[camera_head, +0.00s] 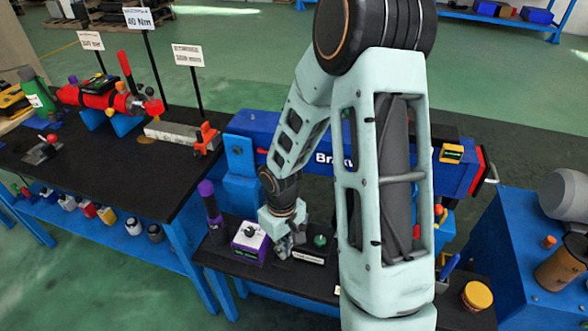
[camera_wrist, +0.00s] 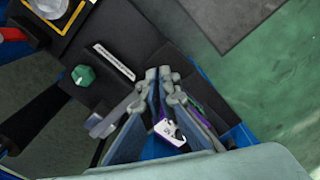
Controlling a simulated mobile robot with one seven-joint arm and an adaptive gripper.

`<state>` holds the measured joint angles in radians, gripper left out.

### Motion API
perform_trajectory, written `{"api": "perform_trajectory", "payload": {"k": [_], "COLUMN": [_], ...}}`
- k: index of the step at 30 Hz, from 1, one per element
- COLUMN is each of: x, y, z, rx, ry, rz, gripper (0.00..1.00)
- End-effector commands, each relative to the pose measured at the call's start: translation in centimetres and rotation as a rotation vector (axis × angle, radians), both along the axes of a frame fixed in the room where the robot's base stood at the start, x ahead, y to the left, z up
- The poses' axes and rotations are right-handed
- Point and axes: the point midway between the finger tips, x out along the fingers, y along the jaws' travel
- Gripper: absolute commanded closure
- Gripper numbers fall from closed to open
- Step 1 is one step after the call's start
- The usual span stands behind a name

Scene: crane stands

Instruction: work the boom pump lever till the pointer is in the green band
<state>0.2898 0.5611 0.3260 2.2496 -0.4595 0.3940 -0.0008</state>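My gripper (camera_head: 284,247) hangs low over the front bench, between a purple-and-white box (camera_head: 250,240) and a black block with a green knob (camera_head: 319,240). In the wrist view its fingers (camera_wrist: 158,76) are nearly together, with nothing visible between them; the purple-and-white box (camera_wrist: 172,131) lies partly hidden behind them. The green knob also shows there (camera_wrist: 83,75), apart from the fingers. A dark upright handle with a purple top (camera_head: 207,192) stands left of the box; I cannot tell whether it is the pump lever. No pointer or green band can be made out.
A blue boom (camera_head: 276,133) lies behind my arm, which hides much of it. A black-topped bench (camera_head: 110,190) at left bears a red cylinder (camera_head: 98,98) and signs on posts. A yellow-lidded pot (camera_head: 477,295) is at front right. A blue stand (camera_head: 520,235) is at right.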

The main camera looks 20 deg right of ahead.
Motion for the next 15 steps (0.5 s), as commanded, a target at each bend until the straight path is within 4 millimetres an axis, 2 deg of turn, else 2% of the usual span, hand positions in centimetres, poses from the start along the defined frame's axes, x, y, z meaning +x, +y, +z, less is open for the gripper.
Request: {"api": "perform_trajectory", "payload": {"k": [1,5,15], "x": [0.1,0.2,0.1], "y": [-0.1,-0.1,-0.1], "z": [-0.5,0.1,3.5], "rx": [-0.001,-0.001,-0.001], "ry": [-0.003,-0.004,-0.004], "rz": [-0.001,-0.001,0.0], "gripper": [1.0,1.0,1.0]}}
